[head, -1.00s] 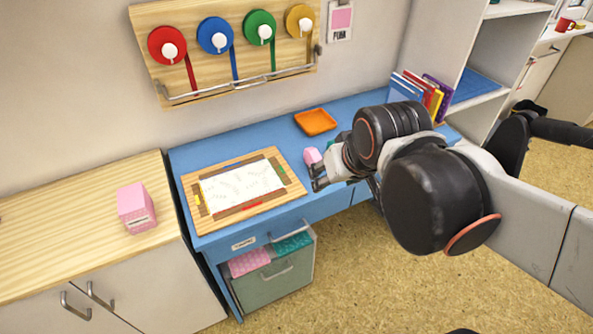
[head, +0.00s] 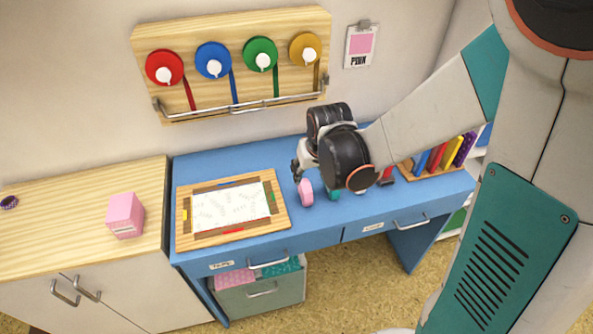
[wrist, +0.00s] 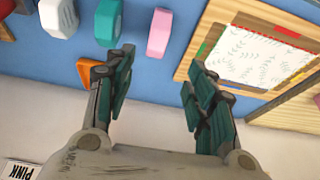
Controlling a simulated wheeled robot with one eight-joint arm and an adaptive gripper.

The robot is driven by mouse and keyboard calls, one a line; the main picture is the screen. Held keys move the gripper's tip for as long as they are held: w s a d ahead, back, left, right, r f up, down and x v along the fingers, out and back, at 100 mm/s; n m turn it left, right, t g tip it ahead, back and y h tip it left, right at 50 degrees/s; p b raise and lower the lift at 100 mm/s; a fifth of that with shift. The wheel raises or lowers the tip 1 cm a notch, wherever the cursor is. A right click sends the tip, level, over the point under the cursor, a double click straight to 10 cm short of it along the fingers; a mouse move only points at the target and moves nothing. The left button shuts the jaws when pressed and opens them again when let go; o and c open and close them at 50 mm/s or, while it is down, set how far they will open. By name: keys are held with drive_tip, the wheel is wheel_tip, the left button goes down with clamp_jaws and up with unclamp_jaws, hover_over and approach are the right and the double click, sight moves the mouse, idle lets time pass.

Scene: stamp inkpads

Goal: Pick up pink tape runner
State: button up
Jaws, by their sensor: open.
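The pink tape runner (head: 305,192) stands on the blue desk, just right of the framed wooden board. In the wrist view the pink tape runner (wrist: 159,33) lies beyond the fingertips, between their lines and nearer the left finger. My gripper (head: 297,172) is over the desk, behind and slightly above the runner in the head view. In the wrist view my gripper (wrist: 158,68) is open, with nothing between its fingers. A teal runner (wrist: 108,22) stands beside the pink one; in the head view the teal runner (head: 333,194) is partly hidden by my wrist.
The wooden board with white paper (head: 230,208) lies left of the runner. A book rack (head: 440,168) stands at right. A pink box (head: 125,215) sits on the left counter.

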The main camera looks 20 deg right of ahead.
sight(306, 184)
drive_tip(key=b+x, duration=0.2)
drive_tip(key=x, duration=0.5)
drive_tip(key=shift+w+f+b, duration=0.2)
drive_tip(key=shift+f+b, duration=0.15)
drive_tip(key=shift+b, duration=0.05)
drive_tip(key=shift+d+b+x, duration=0.2)
drive_tip(key=shift+b+x, duration=1.2)
drive_tip(key=shift+x, duration=1.3)
drive_tip(key=shift+w+r, duration=0.1)
drive_tip(key=shift+r, duration=0.05)
drive_tip(key=c, duration=1.2)
